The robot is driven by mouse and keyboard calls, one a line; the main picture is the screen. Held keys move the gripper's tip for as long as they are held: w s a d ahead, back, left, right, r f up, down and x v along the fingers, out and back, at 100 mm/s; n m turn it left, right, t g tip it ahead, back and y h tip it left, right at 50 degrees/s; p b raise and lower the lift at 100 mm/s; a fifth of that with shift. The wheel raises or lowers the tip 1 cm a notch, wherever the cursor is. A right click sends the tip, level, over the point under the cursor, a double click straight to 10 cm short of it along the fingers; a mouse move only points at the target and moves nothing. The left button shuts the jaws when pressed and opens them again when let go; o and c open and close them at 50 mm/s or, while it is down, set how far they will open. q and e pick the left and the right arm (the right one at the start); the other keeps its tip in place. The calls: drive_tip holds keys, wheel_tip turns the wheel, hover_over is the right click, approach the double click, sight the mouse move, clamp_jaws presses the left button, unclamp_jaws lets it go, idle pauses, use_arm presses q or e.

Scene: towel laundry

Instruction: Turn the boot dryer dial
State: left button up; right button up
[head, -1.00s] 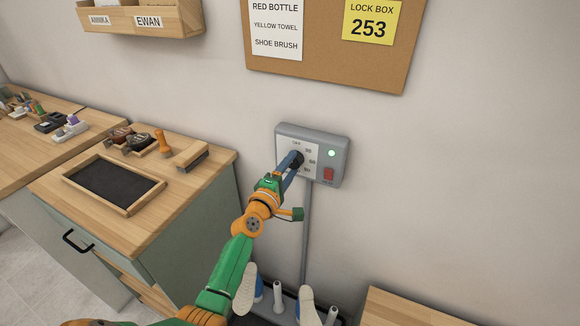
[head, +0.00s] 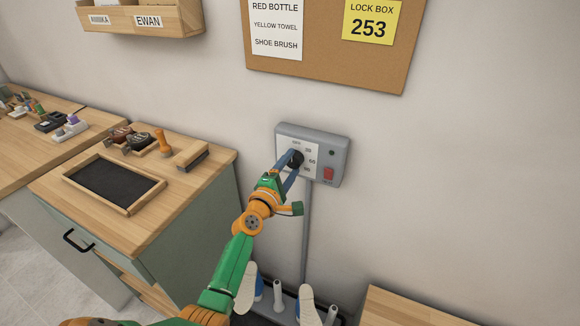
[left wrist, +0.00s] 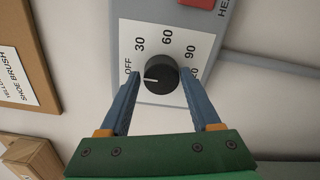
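The boot dryer control box (head: 340,155) is grey and fixed to the wall. Its black dial (head: 296,159) also shows in the left wrist view (left wrist: 160,76), with a white pointer line aimed left, close to the OFF mark. The marks 30, 60 and 90 run around the dial. My left gripper (head: 290,166) is at the dial. In the left wrist view its blue fingers (left wrist: 160,82) stand open on either side of the dial, with gaps visible. The box's indicator light (head: 332,153) is dark, above a red switch (head: 328,173). My right gripper is not in view.
Shoes (head: 307,306) and white upright tubes (head: 277,297) stand below the box. A corkboard (head: 325,72) hangs above. The wall right of the box is clear.

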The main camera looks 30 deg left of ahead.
use_arm(q)
drive_tip(key=shift+o, duration=1.3)
drive_tip(key=shift+d, duration=0.1)
drive_tip(key=s, duration=0.7)
drive_tip(key=shift+d+p, duration=0.2)
drive_tip(key=shift+p, duration=0.2)
drive_tip(key=s+d+f+m+g+h, duration=0.1)
drive_tip(key=s+d+f+m+g, duration=0.2)
drive_tip(key=f, duration=0.6)
drive_tip(key=s+d+f+m+g, duration=0.1)
drive_tip(key=s+f+m+g, duration=0.25)
drive_tip(key=f, duration=0.55)
drive_tip(key=s+d+f+m+g+h, duration=0.1)
drive_tip(key=s+d+f+m+g, duration=0.25)
drive_tip(key=f, duration=0.65)
drive_tip(key=s+f+m+g, duration=0.3)
drive_tip(key=s+f+m, duration=0.4)
drive_tip(key=s, duration=0.8)
drive_tip(key=s+f+m+g+y, duration=0.1)
drive_tip(key=s+f+m+g, duration=0.3)
drive_tip(key=s, duration=1.1)
wheel_tip(320, 180, down, 3)
drive_tip(key=m, duration=0.3)
drive_tip(key=shift+s+d, duration=0.25)
drive_tip(key=shift+s, duration=0.1)
